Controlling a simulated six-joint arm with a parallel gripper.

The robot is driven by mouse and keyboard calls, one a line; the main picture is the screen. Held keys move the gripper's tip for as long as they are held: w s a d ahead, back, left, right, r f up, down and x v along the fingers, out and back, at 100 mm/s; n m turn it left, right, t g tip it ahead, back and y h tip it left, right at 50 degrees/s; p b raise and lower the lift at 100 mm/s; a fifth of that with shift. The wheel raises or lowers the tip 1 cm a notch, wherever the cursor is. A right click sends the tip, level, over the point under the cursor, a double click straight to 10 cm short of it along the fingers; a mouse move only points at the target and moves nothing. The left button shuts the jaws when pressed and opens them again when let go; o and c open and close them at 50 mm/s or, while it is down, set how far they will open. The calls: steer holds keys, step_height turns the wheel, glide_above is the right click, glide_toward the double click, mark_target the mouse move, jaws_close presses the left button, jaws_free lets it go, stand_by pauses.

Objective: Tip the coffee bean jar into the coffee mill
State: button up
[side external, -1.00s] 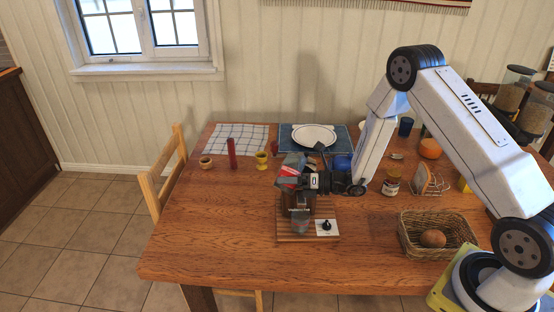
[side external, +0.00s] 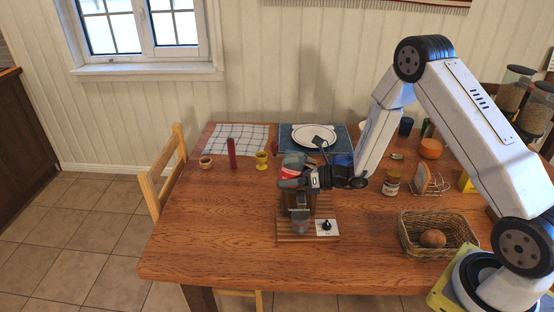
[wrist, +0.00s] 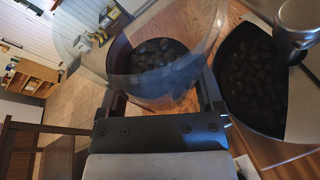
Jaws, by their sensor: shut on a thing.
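The coffee bean jar (side external: 292,171) is clear with a red label, and my gripper (side external: 299,181) is shut around it. In the side view it is above the coffee mill (side external: 299,196) and looks closer to upright than tipped, partly hidden by the gripper. In the wrist view the clear jar (wrist: 150,60) is between my fingers, with dark beans inside. The mill's open hopper (wrist: 250,85) is to the right of the jar, also holding dark beans, beside a metal crank part (wrist: 300,18). I see no beans falling.
The mill stands on a slatted wooden board (side external: 290,238) with a white card (side external: 327,228). A wicker basket (side external: 437,250) holding a round brown item and a small jar (side external: 391,182) are to the right. A plate (side external: 314,135) lies behind. The table's front left is clear.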

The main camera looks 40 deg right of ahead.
mark_target(294, 166)
steer(key=shift+w+d+f+n+h, duration=0.15)
steer(key=shift+w+d+n+h, duration=0.05)
steer(key=shift+d+n+h, duration=0.4)
steer(key=shift+w+d+f+n+h, duration=0.15)
steer(key=shift+d+n+h, duration=0.25)
steer(key=shift+d+n, duration=0.3)
steer(key=shift+a+r, duration=0.1)
steer(key=shift+a+r, duration=0.2)
steer(key=shift+r, duration=1.7)
steer(key=shift+a, duration=0.1)
